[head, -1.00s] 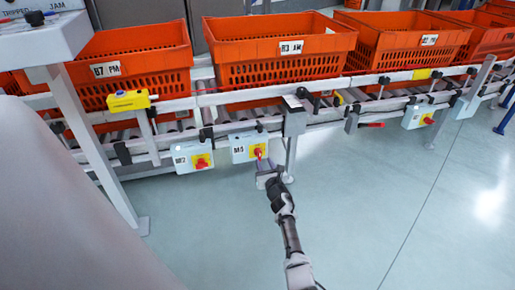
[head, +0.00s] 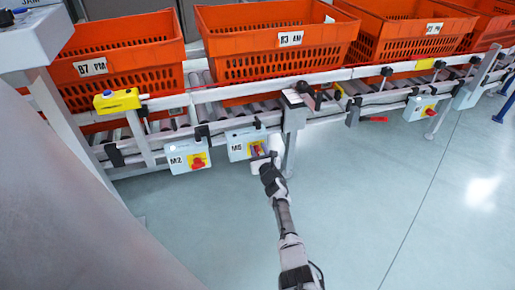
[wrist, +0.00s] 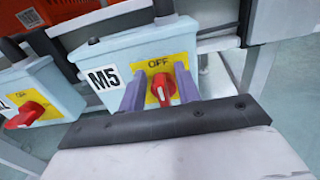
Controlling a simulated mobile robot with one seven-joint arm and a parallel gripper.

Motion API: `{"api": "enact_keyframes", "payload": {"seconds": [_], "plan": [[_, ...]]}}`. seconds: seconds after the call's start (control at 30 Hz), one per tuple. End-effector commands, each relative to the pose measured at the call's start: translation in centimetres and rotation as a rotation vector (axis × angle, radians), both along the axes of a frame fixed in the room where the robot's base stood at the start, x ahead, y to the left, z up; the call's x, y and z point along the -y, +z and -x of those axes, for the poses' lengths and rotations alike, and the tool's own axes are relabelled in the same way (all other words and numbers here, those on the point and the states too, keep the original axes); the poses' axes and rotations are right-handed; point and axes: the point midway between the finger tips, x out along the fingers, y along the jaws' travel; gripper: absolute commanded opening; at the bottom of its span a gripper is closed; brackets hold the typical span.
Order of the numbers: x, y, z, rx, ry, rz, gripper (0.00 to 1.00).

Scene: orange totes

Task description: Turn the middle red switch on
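The middle red switch (wrist: 162,89) is on a yellow plate of the light blue M5 box (wrist: 109,77); "OFF" reads above it. Its handle stands nearly upright in the wrist view. The M5 box (head: 238,146) hangs under the conveyor rail in the head view, its switch partly hidden by my gripper (head: 258,154). In the wrist view my gripper (wrist: 160,86) is open, with one purple finger on each side of the red handle. Gaps show between the fingers and the handle. Whether the fingertips touch the plate, I cannot tell.
The M2 box (head: 179,157) with its own red switch (head: 197,162) is to the left. Another switch box (head: 417,109) is further right. A grey post (head: 291,145) stands just right of M5. Orange totes (head: 265,67) sit on the conveyor above. The floor in front is clear.

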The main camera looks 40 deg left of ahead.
Motion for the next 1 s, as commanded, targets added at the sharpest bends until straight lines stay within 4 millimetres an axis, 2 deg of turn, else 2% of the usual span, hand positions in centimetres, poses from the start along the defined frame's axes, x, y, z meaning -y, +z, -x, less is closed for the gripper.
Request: {"api": "enact_keyframes", "payload": {"seconds": [0.2, 0.47, 1.0], "plan": [[0.01, 0.00, -0.01, 0.000, 0.000, 0.000, 0.33], [0.02, -0.03, -0.01, -0.001, -0.001, 0.001, 0.00], [0.26, -0.48, -0.18, -0.077, -0.003, -0.046, 0.00]]}}
